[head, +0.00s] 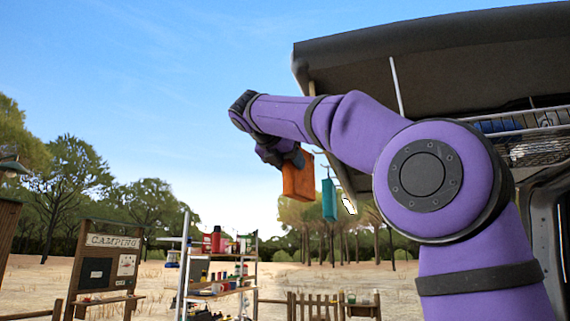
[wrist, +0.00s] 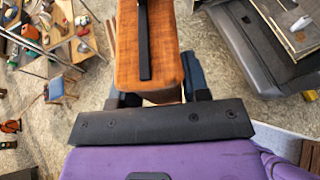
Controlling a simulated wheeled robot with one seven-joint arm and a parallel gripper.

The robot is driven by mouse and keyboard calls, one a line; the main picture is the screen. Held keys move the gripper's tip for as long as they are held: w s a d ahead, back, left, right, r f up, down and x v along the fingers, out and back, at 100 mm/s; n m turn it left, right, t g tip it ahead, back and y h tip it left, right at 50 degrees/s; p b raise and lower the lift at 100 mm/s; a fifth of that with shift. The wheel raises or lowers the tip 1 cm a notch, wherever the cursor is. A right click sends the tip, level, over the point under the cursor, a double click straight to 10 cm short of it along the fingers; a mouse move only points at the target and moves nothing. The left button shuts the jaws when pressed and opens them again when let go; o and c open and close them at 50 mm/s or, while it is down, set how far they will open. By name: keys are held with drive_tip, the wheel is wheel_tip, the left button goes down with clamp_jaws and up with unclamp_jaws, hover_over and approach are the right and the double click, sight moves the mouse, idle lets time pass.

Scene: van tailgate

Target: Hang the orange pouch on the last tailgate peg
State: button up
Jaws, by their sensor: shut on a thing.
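The orange pouch (head: 299,181) is in my gripper (head: 291,157), held in the air left of the raised tailgate (head: 430,48). In the wrist view the pouch (wrist: 170,42) lies between the two dark fingers, with a black strip down its face. A teal pouch (head: 329,199) hangs upright below the tailgate's edge, just right of the orange one, with a gap between them in the picture. A thin hook shows above the teal pouch. A small white item (head: 349,205) hangs right of it. I cannot make out a free peg; my arm hides part of the tailgate's underside.
A shelf rack with bottles and cans (head: 222,275) and a camping sign board (head: 105,262) stand at the lower left. A wooden fence (head: 315,306) stands behind. The van's rack (head: 535,150) is at the right. Open air lies left of my gripper.

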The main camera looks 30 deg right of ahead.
drive_tip(key=shift+s+d+f, duration=0.1)
drive_tip(key=shift+s+d, duration=0.45)
drive_tip(key=shift+s, duration=0.2)
drive_tip(key=shift+s+d+f, duration=0.4)
drive_tip(key=shift+s+f, duration=0.1)
drive_tip(key=shift+f, duration=0.2)
drive_tip(key=o, duration=1.2)
drive_tip(key=shift+c, duration=0.2)
drive_tip(key=v, duration=1)
drive_tip(key=shift+s+a, duration=0.15)
drive_tip(key=shift+a, duration=0.2)
